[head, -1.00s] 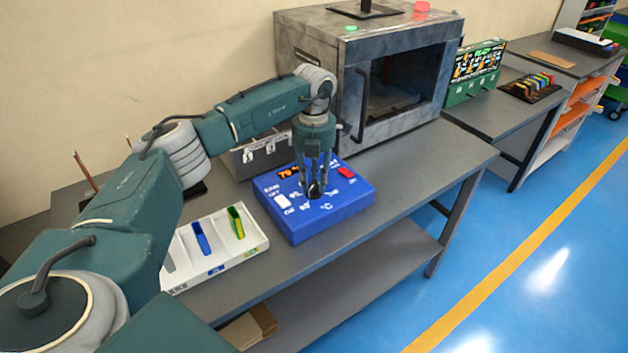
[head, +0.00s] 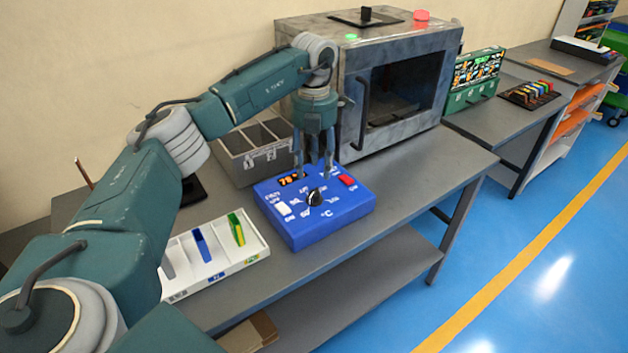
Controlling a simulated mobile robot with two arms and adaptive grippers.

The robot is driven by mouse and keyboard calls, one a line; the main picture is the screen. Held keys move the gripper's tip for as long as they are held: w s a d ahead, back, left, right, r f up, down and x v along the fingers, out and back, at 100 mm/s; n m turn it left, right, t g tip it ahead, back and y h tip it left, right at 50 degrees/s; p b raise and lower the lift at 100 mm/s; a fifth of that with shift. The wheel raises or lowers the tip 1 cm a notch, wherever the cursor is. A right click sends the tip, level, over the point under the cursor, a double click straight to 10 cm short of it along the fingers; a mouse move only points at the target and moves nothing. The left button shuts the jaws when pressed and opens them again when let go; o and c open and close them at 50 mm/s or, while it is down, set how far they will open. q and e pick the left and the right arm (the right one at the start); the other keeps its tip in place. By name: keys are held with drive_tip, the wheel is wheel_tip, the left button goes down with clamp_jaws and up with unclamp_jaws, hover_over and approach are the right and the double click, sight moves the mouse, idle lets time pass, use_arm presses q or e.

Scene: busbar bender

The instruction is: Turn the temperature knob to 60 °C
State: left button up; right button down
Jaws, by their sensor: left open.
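The black temperature knob (head: 315,197) with a pale pointer sits on top of the blue control box (head: 325,226), with white markings around it and a °C mark in front. An orange display (head: 292,179) at the back of the box seems to read 70, though it is small. A white switch (head: 283,208) and a red switch (head: 347,180) are on the same face. My left gripper (head: 316,172) points down just behind and above the knob, its fingers spread and empty, apart from the knob. My right gripper is not in view.
A metal oven (head: 345,75) stands behind the box. A grey compartment bin (head: 262,160) is behind left. A white tray (head: 262,248) with coloured pieces lies to the left. The grey table (head: 420,160) is clear to the right.

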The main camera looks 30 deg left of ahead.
use_arm(q)
drive_tip(key=shift+r, duration=2.05)
